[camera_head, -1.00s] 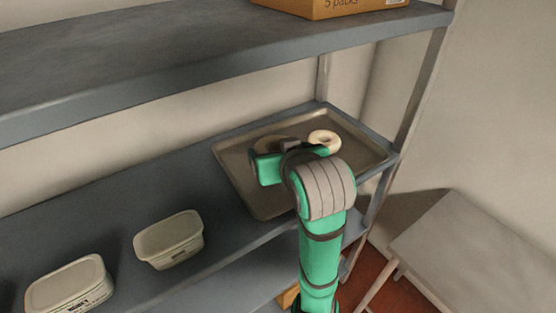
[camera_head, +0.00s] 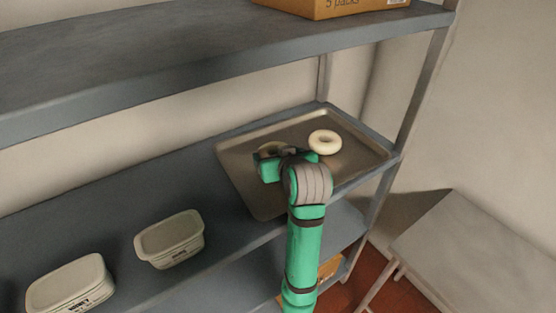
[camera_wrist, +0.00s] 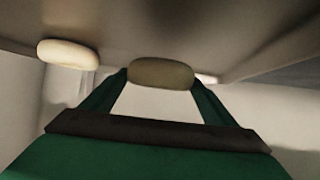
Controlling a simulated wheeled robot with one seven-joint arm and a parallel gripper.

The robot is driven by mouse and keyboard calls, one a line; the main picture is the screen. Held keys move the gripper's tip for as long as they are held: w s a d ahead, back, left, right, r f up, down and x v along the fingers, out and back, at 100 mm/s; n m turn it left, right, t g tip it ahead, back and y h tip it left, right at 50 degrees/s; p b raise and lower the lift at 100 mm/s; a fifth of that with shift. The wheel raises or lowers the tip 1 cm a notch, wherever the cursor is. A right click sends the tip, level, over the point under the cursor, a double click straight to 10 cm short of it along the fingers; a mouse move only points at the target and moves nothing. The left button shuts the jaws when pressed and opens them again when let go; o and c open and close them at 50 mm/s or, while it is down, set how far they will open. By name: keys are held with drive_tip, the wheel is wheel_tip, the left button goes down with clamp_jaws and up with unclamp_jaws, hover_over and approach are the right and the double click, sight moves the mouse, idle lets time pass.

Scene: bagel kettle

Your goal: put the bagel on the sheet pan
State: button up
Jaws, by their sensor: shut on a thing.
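The sheet pan (camera_head: 350,168) is a shallow grey-brown metal tray on the shelf. A pale ring bagel (camera_head: 324,142) lies on its right half; a pale bagel also shows at the left of the wrist view (camera_wrist: 67,54). My gripper (camera_head: 272,155) is over the left half of the pan. In the wrist view its fingers (camera_wrist: 160,82) are shut on another bagel (camera_wrist: 160,73), one on each side of it. In the head view this held bagel (camera_head: 271,147) is mostly hidden behind the gripper. I cannot tell whether it touches the pan.
Two lidded whitish tubs, one nearer (camera_head: 70,284) and one farther (camera_head: 170,239), stand on the shelf left of the pan. An upper shelf (camera_head: 200,66) with a cardboard box (camera_head: 335,8) hangs above. A shelf post (camera_head: 425,80) and a grey table (camera_head: 475,240) are at right.

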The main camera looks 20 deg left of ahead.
drive_tip(key=shift+f, duration=0.9)
drive_tip(key=shift+f, duration=0.15)
drive_tip(key=o, duration=1.1)
drive_tip(key=shift+s+d+r, duration=0.15)
drive_tip(key=shift+s+r, duration=0.05)
drive_tip(key=shift+r, duration=0.1)
drive_tip(key=v, duration=1.1)
drive_tip(key=shift+s+d, duration=0.15)
drive_tip(key=shift+s, duration=0.05)
drive_tip(key=shift+w, duration=0.1)
